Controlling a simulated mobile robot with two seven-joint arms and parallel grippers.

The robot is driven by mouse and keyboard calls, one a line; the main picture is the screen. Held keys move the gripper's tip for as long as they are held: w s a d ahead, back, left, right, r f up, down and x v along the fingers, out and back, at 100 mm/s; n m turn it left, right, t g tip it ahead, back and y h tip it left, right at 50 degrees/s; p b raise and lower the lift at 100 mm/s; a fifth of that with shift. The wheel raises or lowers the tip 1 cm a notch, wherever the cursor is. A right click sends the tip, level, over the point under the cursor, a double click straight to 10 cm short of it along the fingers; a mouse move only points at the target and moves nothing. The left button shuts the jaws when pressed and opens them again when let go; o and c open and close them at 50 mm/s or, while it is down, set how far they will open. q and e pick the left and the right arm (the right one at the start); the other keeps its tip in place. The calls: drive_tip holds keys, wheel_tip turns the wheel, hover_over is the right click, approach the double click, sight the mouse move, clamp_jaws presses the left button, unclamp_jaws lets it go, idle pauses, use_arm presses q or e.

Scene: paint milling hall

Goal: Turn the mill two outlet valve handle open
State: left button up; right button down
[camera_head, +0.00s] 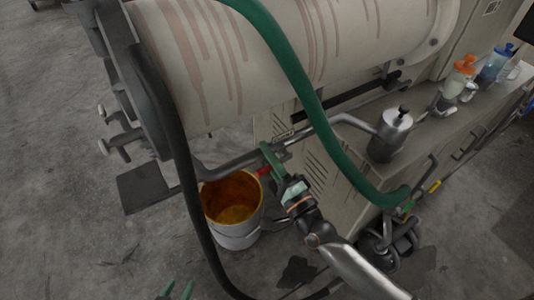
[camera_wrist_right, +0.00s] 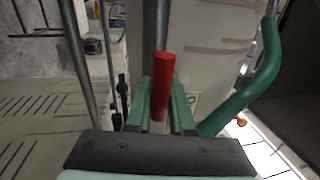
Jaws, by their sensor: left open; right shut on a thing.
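The outlet valve handle is a red bar (camera_head: 264,171) by the outlet pipe below the mill drum, above the rim of a bucket. In the right wrist view the red handle (camera_wrist_right: 163,82) stands upright between the two green fingers. My right gripper (camera_head: 272,163) is shut on it; its arm comes in from the lower right. My left gripper (camera_head: 178,290) shows only its green fingertips at the bottom edge, open and empty, well away from the handle. The valve body is mostly hidden by my right gripper.
A bucket (camera_head: 235,235) with orange-brown inside stands under the outlet. The cream mill drum (camera_head: 230,60) is above. A green hose (camera_head: 300,80) and a black hose (camera_head: 190,190) hang close by. A metal canister (camera_head: 391,130) and bottles (camera_head: 460,75) stand on the cabinet ledge.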

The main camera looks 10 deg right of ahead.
drive_tip(key=shift+r, duration=0.1)
drive_tip(key=c, duration=0.8)
unclamp_jaws()
drive_tip(key=shift+b+v, duration=1.05)
drive_tip(key=shift+v, duration=5.2)
